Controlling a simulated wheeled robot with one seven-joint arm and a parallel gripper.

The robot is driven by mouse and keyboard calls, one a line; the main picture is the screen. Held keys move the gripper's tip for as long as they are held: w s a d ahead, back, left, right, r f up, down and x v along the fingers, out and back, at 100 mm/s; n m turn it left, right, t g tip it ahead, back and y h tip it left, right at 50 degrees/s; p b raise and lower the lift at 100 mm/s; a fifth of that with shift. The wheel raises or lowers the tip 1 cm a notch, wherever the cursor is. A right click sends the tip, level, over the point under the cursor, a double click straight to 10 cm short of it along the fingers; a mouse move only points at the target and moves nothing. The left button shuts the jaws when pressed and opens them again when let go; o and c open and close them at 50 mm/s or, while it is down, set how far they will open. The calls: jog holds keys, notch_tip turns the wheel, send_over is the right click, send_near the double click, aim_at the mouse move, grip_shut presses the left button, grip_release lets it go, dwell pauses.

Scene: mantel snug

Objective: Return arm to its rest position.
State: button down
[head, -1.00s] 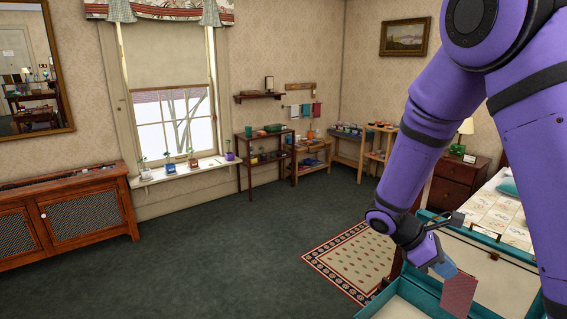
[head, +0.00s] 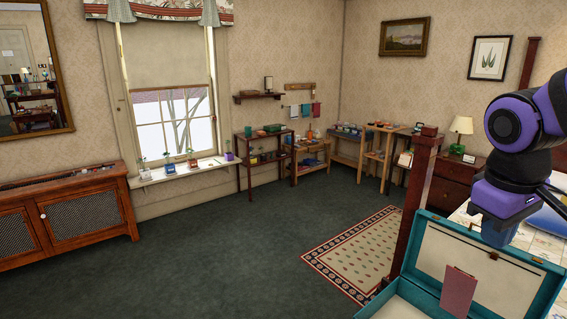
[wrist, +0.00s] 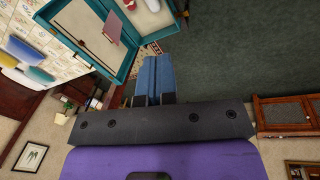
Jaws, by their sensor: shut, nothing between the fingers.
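My purple arm is folded at the right edge of the head view. My gripper (head: 496,232) points down there, above the right part of an open teal case. In the wrist view my gripper (wrist: 154,80) shows its two blue fingers side by side, shut with nothing between them. The gripper is apart from the case and touches nothing that I can see.
The open teal case (head: 546,268) stands below, with a dusty-red card or booklet (head: 458,291) upright at it. A bed with a dark wooden post (head: 418,200) is beside it. A patterned rug (head: 350,262) lies on the floor, and the green carpet at centre is clear.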

jog(key=s+a+r+m+t+y, duration=0.1)
jog(key=s+a+r+m+t, duration=0.1)
jog(key=s+r+m+t, duration=0.1)
jog(key=shift+s+a+r+m+t+y, duration=0.15)
jog(key=shift+s+r+m+t+y, duration=0.35)
jog(key=shift+s+r, duration=1)
jog(key=shift+s+f, duration=0.35)
jog(key=shift+f, duration=0.05)
